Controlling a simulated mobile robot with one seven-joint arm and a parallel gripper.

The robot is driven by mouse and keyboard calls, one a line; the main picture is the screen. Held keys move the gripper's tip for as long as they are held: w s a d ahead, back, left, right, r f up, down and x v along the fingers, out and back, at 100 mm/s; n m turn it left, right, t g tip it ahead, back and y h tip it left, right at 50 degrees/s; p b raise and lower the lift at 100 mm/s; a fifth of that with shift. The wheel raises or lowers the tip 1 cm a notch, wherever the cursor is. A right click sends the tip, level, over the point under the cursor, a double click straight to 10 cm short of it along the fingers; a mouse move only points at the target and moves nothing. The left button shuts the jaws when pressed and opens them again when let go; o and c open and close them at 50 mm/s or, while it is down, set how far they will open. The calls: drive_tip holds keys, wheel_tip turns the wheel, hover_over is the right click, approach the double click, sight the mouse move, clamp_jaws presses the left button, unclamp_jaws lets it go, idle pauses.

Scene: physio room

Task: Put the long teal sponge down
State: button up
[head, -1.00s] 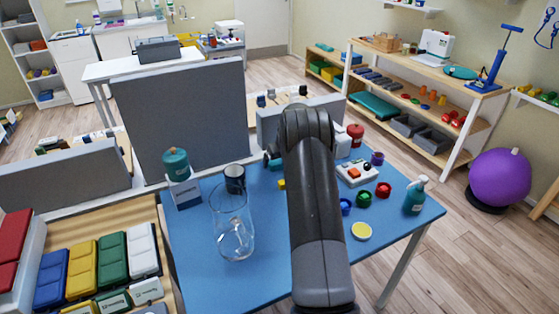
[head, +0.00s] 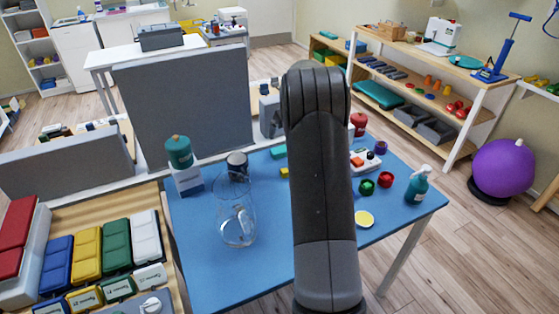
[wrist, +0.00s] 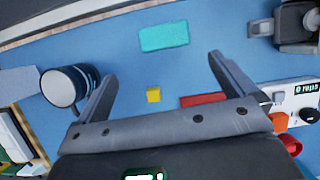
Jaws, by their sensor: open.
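The long teal sponge (wrist: 164,36) lies flat on the blue table top, beyond my fingertips in the wrist view. Part of it also shows in the head view (head: 278,152), just left of my arm. My gripper (wrist: 162,68) is open and empty above the table, with a finger on each side and a clear gap between it and the sponge. In the head view my arm hides the gripper.
A small yellow cube (wrist: 153,95) and a red block (wrist: 203,100) lie near the gripper. A dark mug (wrist: 60,88) stands left, a counter device (wrist: 302,102) right. A clear glass jar (head: 236,215) stands on the blue table (head: 215,278), whose front is clear.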

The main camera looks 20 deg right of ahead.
drive_tip(key=s+a+r+n, duration=1.8)
drive_tip(key=s, duration=0.2)
drive_tip(key=s+a+f+n, duration=0.1)
drive_tip(key=s+a+n, duration=0.3)
drive_tip(key=s+n, duration=0.4)
drive_tip(key=s+a+f+n+t, duration=0.1)
drive_tip(key=s+a+n, duration=0.3)
drive_tip(key=s+n, duration=0.5)
drive_tip(key=shift+s+a, duration=0.15)
drive_tip(key=shift+s, duration=3.45)
